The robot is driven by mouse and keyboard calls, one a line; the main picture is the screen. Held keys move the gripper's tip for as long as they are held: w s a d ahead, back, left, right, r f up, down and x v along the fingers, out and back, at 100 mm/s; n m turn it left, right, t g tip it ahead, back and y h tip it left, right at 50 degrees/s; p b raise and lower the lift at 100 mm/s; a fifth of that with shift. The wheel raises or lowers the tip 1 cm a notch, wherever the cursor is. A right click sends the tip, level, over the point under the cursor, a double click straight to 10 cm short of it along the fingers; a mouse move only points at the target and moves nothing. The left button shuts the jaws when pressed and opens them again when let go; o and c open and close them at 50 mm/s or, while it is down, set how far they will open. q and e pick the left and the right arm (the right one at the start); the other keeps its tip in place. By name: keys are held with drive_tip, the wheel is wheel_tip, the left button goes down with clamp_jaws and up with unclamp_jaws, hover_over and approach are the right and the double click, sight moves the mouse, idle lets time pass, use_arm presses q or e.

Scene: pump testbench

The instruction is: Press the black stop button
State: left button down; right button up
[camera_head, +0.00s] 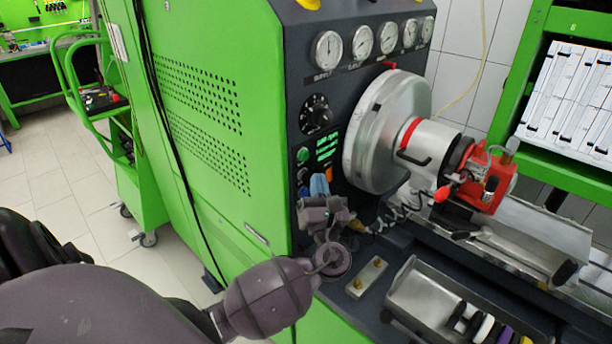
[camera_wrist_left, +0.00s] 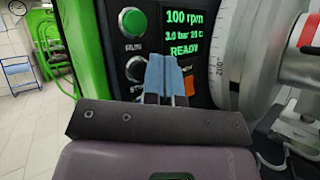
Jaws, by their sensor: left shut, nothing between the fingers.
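The black stop button (camera_wrist_left: 134,68) sits on the dark control panel, below the green run button (camera_wrist_left: 132,21). Its label is partly hidden by my gripper in the left wrist view. In the head view the black button (camera_head: 302,174) is small, just up and left of my fingertips. My left gripper (camera_head: 319,184) is shut with its blue fingertips together and nothing between them. In the left wrist view the fingertips (camera_wrist_left: 165,68) point at the panel, just right of the black button. I cannot tell whether they touch the panel. My right gripper is not in view.
A green display (camera_wrist_left: 184,32) reads 100 rpm and READY. An orange switch (camera_wrist_left: 189,86) is right of the fingertips. A black dial (camera_head: 316,114) and several gauges are above. The large metal drum (camera_head: 370,135) stands close on the right. A metal tray (camera_head: 425,290) lies below.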

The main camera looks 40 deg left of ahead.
use_arm(q)
drive_tip(key=shift+d, duration=0.1)
drive_tip(key=d, duration=0.4)
drive_tip(key=shift+s+d, duration=0.2)
drive_tip(key=shift+d, duration=0.2)
idle(0.9)
drive_tip(key=w+d+f+n+h, duration=0.1)
drive_tip(key=d+f+n+h, duration=0.4)
drive_tip(key=f+n+h, duration=0.95)
drive_tip(key=s+a+f+n+g+h, duration=0.1)
drive_tip(key=s+f+n+g, duration=0.1)
drive_tip(key=s+f+n, duration=0.4)
drive_tip(key=s+a+f+n+g+h, duration=0.1)
drive_tip(key=s+f+n, duration=0.5)
drive_tip(key=s, duration=0.8)
drive_tip(key=shift+s+a+f+n+g+h, duration=0.2)
drive_tip(key=shift+a+n+g+h, duration=0.2)
drive_tip(key=shift+n+g, duration=0.3)
